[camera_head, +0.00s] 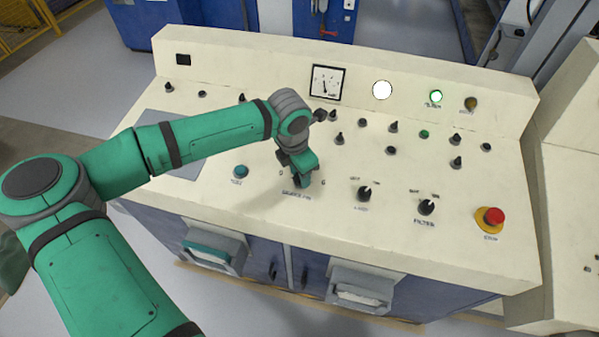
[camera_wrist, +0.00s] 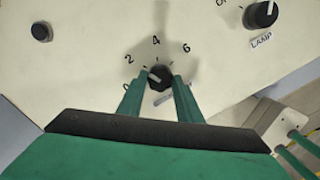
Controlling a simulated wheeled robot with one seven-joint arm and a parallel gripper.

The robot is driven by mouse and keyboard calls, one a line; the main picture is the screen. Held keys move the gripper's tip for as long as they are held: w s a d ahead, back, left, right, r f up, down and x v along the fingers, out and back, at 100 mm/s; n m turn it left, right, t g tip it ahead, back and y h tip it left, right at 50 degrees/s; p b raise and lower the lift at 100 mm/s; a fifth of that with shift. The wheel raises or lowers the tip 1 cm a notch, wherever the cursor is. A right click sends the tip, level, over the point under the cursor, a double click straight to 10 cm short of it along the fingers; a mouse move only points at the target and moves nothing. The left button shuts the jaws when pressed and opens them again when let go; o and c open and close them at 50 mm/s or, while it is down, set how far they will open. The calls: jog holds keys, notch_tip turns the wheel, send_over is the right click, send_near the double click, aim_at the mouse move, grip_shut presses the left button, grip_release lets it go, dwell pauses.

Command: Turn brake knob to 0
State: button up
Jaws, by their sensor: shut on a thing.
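The brake knob (camera_wrist: 160,72) is a small black dial on the cream panel, seen in the wrist view. A pale mark on it points up and left, roughly toward the 2. The printed scale around it shows 2, 4 and 6, and the 0 at lower left is partly hidden by a finger. My gripper (camera_wrist: 160,82) has one green finger on each side of the knob and is shut on it. In the head view my gripper (camera_head: 302,182) points down at the panel, hiding most of the knob.
The lamp knob (camera_head: 364,193) and filter knob (camera_head: 426,207) stand to the right on the console (camera_head: 240,205). A red stop button (camera_head: 493,216) is farther right. A teal button (camera_head: 241,171) is to the left. Several small knobs stand behind.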

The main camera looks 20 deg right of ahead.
jog(key=n, duration=0.5)
jog(key=shift+w+n, duration=0.1)
jog(key=shift+n, duration=0.2)
jog(key=n, duration=0.3)
jog(key=shift+d, duration=0.1)
jog(key=shift+n+t, duration=0.3)
jog(key=shift+n, duration=0.6)
jog(key=o, duration=1)
jog(key=shift+o, duration=0.2)
